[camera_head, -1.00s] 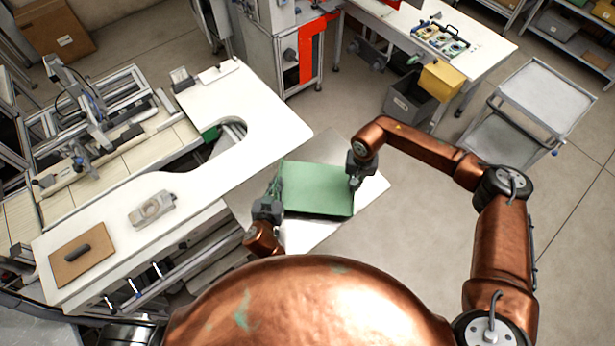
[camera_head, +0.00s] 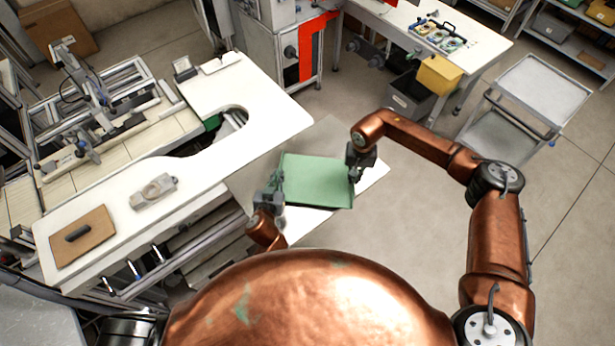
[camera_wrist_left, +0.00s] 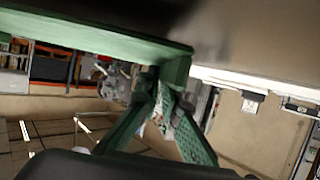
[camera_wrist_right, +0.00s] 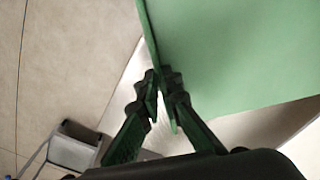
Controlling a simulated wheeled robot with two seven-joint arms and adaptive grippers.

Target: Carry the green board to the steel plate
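The green board (camera_head: 319,181) is held between my two grippers, in front of my body in the head view. My left gripper (camera_head: 273,190) is shut on its left edge; the left wrist view shows the fingers (camera_wrist_left: 160,78) meeting at the board's corner (camera_wrist_left: 175,68). My right gripper (camera_head: 356,166) is shut on its right edge, and the right wrist view shows the fingers (camera_wrist_right: 160,80) pinching that edge of the board (camera_wrist_right: 230,55). A pale, shiny steel plate (camera_head: 328,137) lies beneath and behind the board, partly hidden by it. I cannot tell the gap between them.
A white worktable (camera_head: 240,125) with a curved cutout stands just left of the board. A brown pad (camera_head: 85,240) and a grey device (camera_head: 154,191) lie on it. A grey cart (camera_head: 540,90) stands at the far right. The floor right of the plate is clear.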

